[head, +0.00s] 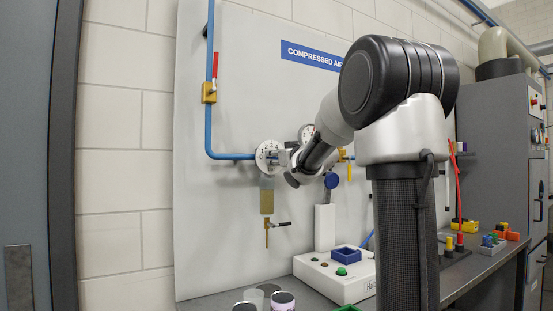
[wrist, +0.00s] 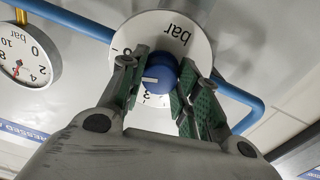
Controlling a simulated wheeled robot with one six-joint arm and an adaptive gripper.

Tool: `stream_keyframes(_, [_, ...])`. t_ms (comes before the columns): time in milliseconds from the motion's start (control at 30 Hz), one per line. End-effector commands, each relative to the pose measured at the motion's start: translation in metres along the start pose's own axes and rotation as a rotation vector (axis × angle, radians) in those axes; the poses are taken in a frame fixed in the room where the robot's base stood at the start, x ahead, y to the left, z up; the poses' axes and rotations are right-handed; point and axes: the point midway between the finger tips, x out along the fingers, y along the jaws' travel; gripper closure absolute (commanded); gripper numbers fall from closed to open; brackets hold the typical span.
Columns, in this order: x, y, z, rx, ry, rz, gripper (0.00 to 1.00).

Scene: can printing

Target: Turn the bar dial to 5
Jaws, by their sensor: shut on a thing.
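The bar dial is a white round scale plate (wrist: 200,28) marked "bar" with a blue knob (wrist: 160,74) at its centre, upside down in the wrist view. A white pointer line shows on the knob's face. The digits are small and partly hidden by my fingers, so I cannot tell the exact setting. My gripper (wrist: 162,85) has its green-padded fingers on both sides of the knob, shut on it. In the head view the dial plate (head: 268,157) is on the wall panel, with my gripper (head: 282,158) at its face.
A white pressure gauge (wrist: 24,58) with a red needle sits beside the dial. Blue air pipe (head: 211,100) runs down to the dial, past a red-handled valve (head: 214,70). A filter bowl (head: 267,196) hangs below. A white box (head: 315,278) stands on the bench underneath.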

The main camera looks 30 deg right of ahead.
Motion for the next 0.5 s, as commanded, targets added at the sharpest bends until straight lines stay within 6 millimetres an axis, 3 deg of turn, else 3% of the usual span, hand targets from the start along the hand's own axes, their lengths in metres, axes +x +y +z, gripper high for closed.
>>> stream_keyframes(500, [-0.0001, 0.0001, 0.0004, -0.224, 0.005, -0.001, 0.92])
